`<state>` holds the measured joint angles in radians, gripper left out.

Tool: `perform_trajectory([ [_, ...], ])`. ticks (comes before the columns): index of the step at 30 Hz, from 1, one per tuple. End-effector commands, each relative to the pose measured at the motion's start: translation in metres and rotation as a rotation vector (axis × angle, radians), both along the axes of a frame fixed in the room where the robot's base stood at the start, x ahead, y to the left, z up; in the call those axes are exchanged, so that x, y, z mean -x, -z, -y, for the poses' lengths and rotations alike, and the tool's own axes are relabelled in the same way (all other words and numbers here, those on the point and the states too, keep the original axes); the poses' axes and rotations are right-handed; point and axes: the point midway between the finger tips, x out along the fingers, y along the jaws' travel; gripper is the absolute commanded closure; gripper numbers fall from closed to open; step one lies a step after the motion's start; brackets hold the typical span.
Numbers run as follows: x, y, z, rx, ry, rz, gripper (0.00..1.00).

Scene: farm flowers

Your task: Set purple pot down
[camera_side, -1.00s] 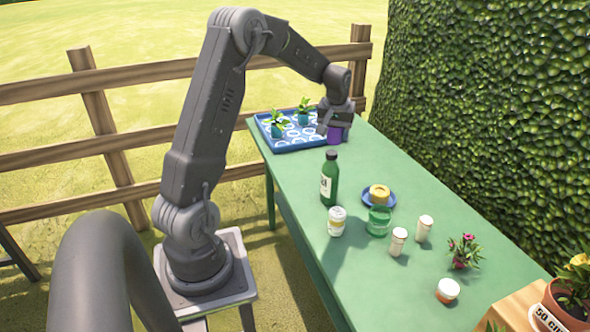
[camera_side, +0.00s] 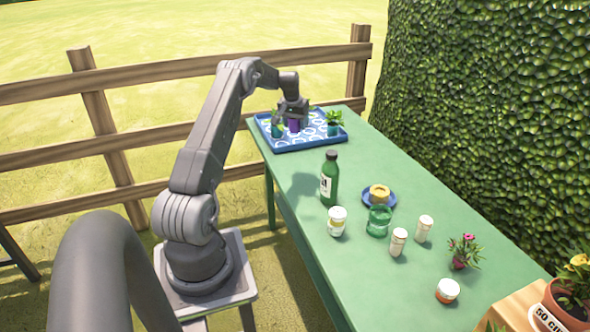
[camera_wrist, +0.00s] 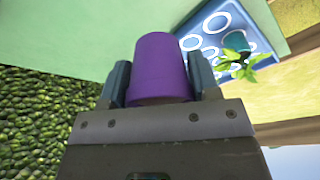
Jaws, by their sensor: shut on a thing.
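The purple pot (camera_side: 294,126) is held in my gripper (camera_side: 292,119), over the blue tray (camera_side: 320,143) at the far end of the green table. I cannot tell whether it touches the tray. In the wrist view the purple pot (camera_wrist: 160,62) sits between both fingers of my gripper (camera_wrist: 159,80). A teal potted plant (camera_side: 277,129) stands on the tray to the left of the pot. Another teal potted plant (camera_side: 333,122) stands to its right. My gripper partly hides the back of the tray. The tray has white ring markings.
A green bottle (camera_side: 329,180) stands in front of the tray. Nearer are a white jar (camera_side: 337,222), a green glass jar (camera_side: 378,222) and a blue plate (camera_side: 368,199). A wooden fence (camera_side: 130,135) runs behind, and a hedge (camera_side: 480,110) stands at the right.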

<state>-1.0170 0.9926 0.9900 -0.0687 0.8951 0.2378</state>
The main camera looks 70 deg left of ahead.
Motion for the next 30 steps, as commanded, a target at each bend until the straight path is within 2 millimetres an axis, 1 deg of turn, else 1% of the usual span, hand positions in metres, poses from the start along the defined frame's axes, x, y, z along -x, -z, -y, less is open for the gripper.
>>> perform_trajectory([
  [1,0.0,0.016,0.001,0.004,0.0,-0.003,0.69],
  [4,0.0,0.041,0.001,0.004,0.0,-0.003,0.69],
  [6,0.0,0.056,0.001,0.003,0.0,-0.001,0.69],
  [9,0.0,0.072,0.001,0.001,0.0,-0.001,0.69],
  [14,0.0,0.092,0.001,0.001,0.0,-0.001,0.69],
  [18,0.0,0.112,0.001,0.001,0.0,-0.001,0.69],
  [23,-0.001,0.128,0.0,-0.001,0.0,0.001,0.69],
  [27,0.0,0.148,0.001,0.002,0.0,-0.001,0.69],
  [30,0.0,0.159,0.001,-0.001,-0.001,0.001,0.69],
])
